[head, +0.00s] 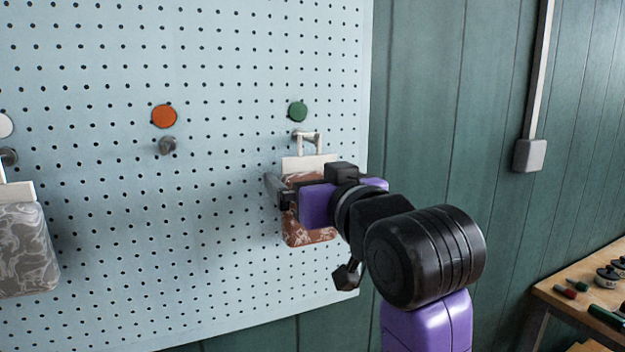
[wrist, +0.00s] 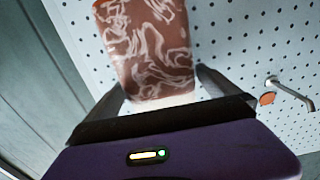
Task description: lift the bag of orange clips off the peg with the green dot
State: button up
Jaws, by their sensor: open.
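The green dot (head: 297,111) marks a peg (head: 306,137) near the board's right edge. A bag (head: 308,236) with a pale header card (head: 308,163) hangs at this peg. It looks red-brown with white swirls, and its contents cannot be told apart. My gripper (head: 277,190) is in front of the bag and hides its middle. In the wrist view my open gripper (wrist: 160,80) has one finger on each side of the bag (wrist: 150,45), near its pale card end (wrist: 163,98). Whether either finger touches the bag cannot be told.
An orange dot (head: 164,116) sits above a bare peg (head: 167,145) to the left. A grey-patterned bag (head: 25,248) hangs at the far left under a white dot (head: 5,125). A bench (head: 570,275) with tools stands at right. The pegboard (head: 230,60) between pegs is clear.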

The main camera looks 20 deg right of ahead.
aim_at(310, 170)
jog(key=shift+c, duration=0.2)
jog(key=c, duration=1.3)
jog(key=shift+r+p, duration=0.85)
jog(key=shift+p, duration=0.05)
jog(key=shift+c, duration=0.2)
jog(key=shift+s, duration=0.1)
jog(key=shift+s+p, duration=0.75)
jog(key=shift+s, duration=1.9)
jog(key=shift+s+f+b, duration=0.1)
jog(key=shift+s+b, duration=0.2)
jog(key=shift+b, duration=0.4)
jog(key=shift+s+b, duration=1)
jog(key=shift+b, duration=0.1)
